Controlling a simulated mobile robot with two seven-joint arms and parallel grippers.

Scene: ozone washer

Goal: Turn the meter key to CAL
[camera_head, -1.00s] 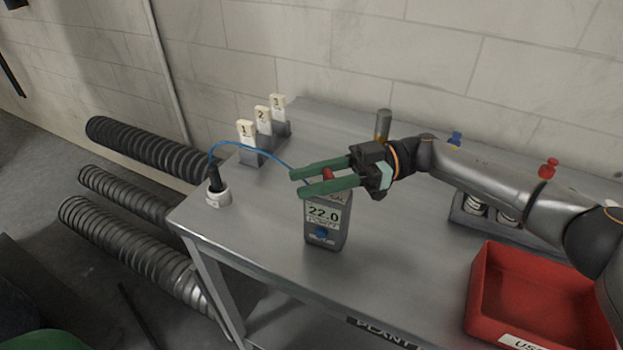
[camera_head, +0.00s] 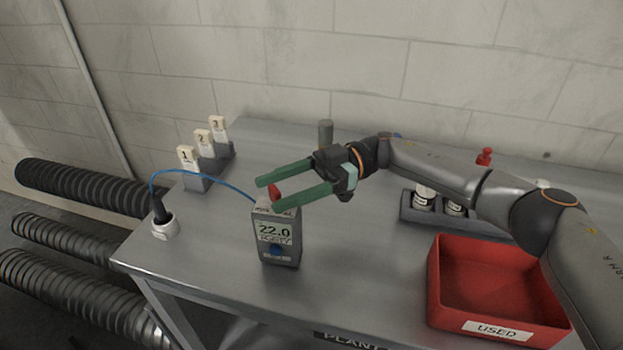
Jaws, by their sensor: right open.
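My right gripper (camera_head: 265,195) has green fingers and comes in from the right over the meter's top. It is open, and the red key shows between the fingers near their tips. Whether they touch it I cannot tell. The lower finger hides part of the meter's top edge. My left gripper is out of view.
A blue cable runs from the meter to a black probe (camera_head: 159,210) in a white cup (camera_head: 165,229). Numbered white blocks (camera_head: 187,157) stand behind. A grey cylinder (camera_head: 325,134) stands behind my gripper. A red tray (camera_head: 497,331) marked USED is at right.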

